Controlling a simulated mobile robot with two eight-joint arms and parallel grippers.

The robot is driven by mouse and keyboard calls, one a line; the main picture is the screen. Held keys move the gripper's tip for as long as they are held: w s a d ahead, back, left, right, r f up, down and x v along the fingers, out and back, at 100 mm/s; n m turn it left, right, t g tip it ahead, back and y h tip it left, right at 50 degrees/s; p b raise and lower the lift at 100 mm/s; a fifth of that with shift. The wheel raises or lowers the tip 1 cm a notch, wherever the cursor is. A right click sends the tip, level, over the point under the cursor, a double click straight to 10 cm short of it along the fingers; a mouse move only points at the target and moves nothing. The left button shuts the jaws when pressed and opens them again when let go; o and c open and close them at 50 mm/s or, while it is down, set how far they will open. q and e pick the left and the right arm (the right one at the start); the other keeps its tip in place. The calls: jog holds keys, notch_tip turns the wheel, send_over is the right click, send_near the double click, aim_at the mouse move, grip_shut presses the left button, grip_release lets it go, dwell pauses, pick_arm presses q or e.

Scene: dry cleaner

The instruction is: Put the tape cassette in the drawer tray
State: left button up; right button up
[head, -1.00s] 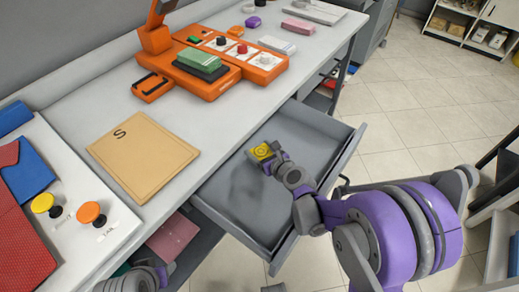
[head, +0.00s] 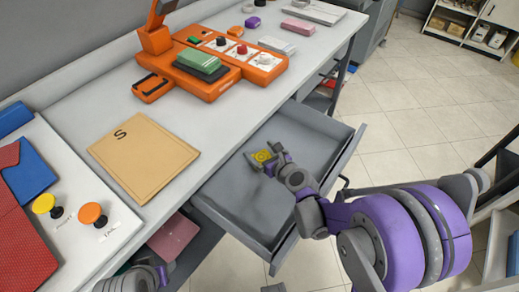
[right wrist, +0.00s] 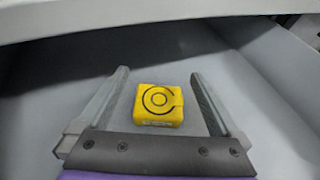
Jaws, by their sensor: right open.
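The yellow tape cassette (head: 263,156) lies inside the open grey drawer tray (head: 232,196). In the right wrist view the cassette (right wrist: 159,105) rests on the drawer floor and shows a dark ring mark on its face. My right gripper (head: 259,160) reaches down into the drawer at the cassette. In the right wrist view the right gripper (right wrist: 160,74) is open, with one finger on each side of the cassette and a gap at both sides. Only a bit of my left arm shows at the lower left of the head view; its fingers are out of view.
The desk above the drawer holds a tan folder (head: 143,155) marked S, an orange device (head: 205,85) and a white panel with yellow and orange knobs (head: 110,235). A pink item (head: 173,237) lies below the desk. Tiled floor lies open to the right.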

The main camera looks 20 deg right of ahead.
jog(key=p+v, duration=0.1)
jog(key=v, duration=0.9)
jog(key=shift+s+d, duration=0.2)
jog(key=shift+s, duration=0.15)
jog(key=shift+r, duration=0.15)
